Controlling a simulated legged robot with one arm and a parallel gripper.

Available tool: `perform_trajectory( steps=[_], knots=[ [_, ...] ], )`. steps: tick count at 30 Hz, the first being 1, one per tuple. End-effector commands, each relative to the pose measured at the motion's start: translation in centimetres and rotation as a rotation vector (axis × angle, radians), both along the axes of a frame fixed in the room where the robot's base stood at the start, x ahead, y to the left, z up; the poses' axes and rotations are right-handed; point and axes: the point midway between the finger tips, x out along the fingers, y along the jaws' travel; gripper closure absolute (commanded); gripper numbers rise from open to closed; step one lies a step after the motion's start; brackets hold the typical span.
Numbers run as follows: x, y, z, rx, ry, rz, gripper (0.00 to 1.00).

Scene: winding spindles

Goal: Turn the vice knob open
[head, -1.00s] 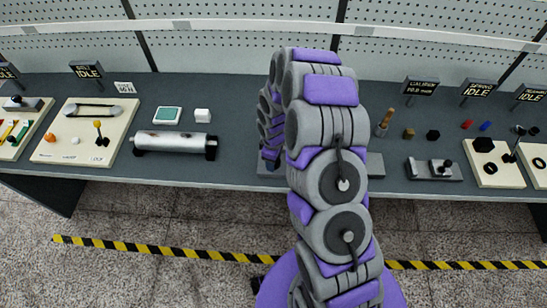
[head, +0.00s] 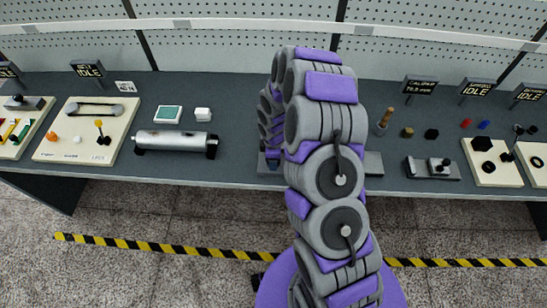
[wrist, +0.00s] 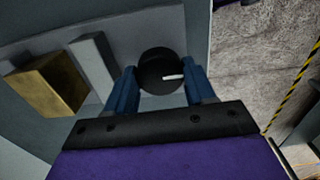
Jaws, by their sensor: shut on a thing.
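The vice knob (wrist: 161,70) is a round black knob with a white mark, seen in the wrist view. The blue fingers of my gripper (wrist: 162,88) are on both sides of it and shut on it. Beside the knob, to the left, is the grey vice with its upright jaw (wrist: 95,65) and a brass-coloured block (wrist: 48,85). In the head view my arm hides most of the vice; only part of its grey base (head: 373,163) shows at the right of the arm. My gripper and the knob are mostly hidden there.
A silver cylinder (head: 176,142) lies on the dark bench left of my arm. A small grey fixture (head: 432,168) and a panel with black knobs (head: 492,165) stand to the right. The floor in front has a yellow-black stripe (head: 170,248).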

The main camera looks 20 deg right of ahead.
Motion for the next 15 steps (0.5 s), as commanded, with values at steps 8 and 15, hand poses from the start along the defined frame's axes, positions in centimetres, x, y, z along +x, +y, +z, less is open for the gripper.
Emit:
perform_trajectory(
  steps=[8, 15],
  knots=[
    [0.32, 0.01, 0.19, 0.0, -0.009, 0.0, 0.31],
    [0.08, 0.0, 0.12, 0.0, -0.004, 0.0, 0.2]
  ],
)
